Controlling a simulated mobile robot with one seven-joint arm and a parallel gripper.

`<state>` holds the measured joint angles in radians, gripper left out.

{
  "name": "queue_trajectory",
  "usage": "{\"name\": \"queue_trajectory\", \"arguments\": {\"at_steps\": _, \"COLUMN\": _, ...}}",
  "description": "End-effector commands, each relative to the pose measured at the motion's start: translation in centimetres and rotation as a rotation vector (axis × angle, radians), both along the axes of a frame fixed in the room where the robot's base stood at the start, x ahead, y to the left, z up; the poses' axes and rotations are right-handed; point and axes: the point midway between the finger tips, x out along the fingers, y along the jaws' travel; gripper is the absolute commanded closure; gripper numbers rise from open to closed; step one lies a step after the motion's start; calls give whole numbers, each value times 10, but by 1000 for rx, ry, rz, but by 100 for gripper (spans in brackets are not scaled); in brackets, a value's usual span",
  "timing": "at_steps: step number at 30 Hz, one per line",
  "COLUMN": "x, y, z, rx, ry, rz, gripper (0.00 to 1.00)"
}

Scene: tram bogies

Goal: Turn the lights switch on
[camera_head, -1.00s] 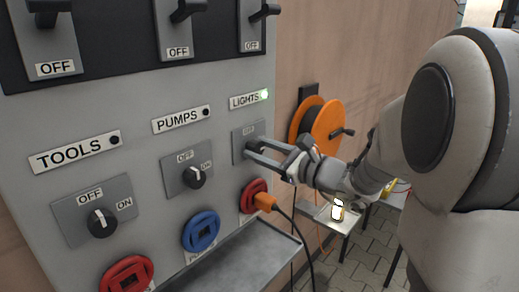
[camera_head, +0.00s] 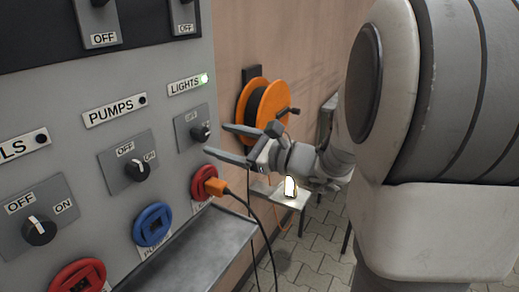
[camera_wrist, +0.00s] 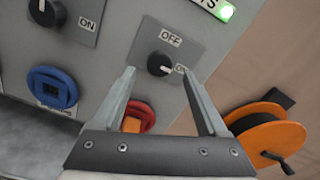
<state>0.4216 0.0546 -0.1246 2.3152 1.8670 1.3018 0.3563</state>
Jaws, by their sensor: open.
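The lights switch (camera_head: 201,133) is a black rotary knob on a small grey plate at the right of the panel, under the LIGHTS label (camera_head: 187,85). The green lamp (camera_head: 204,78) beside that label glows. In the wrist view the lights knob (camera_wrist: 160,63) lies beyond the fingertips, and its white pointer line points toward ON. My gripper (camera_head: 216,139) is open in front of the knob, with its fingers spread and nothing between them. In the wrist view my gripper (camera_wrist: 157,72) shows both fingers clear of the knob.
The pumps knob (camera_head: 136,169) is left of the lights switch. A red socket (camera_head: 203,183) with an orange plug (camera_head: 217,187) and black cable sits below. A grey ledge (camera_head: 200,255) juts out under the sockets. An orange cable reel (camera_head: 268,108) hangs on the wall to the right.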

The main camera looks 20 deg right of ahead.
Motion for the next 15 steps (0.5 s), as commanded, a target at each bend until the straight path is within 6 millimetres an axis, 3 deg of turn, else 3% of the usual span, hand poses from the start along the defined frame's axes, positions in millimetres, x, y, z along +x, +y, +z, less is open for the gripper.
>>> {"name": "queue_trajectory", "arguments": {"at_steps": 9, "x": -63, "y": -47, "z": 0, "rx": 1, "ry": 0, "rz": -4, "gripper": 24}}
{"name": "queue_trajectory", "arguments": {"at_steps": 15, "x": -89, "y": -65, "z": 0, "rx": 0, "ry": 0, "rz": -2, "gripper": 24}}
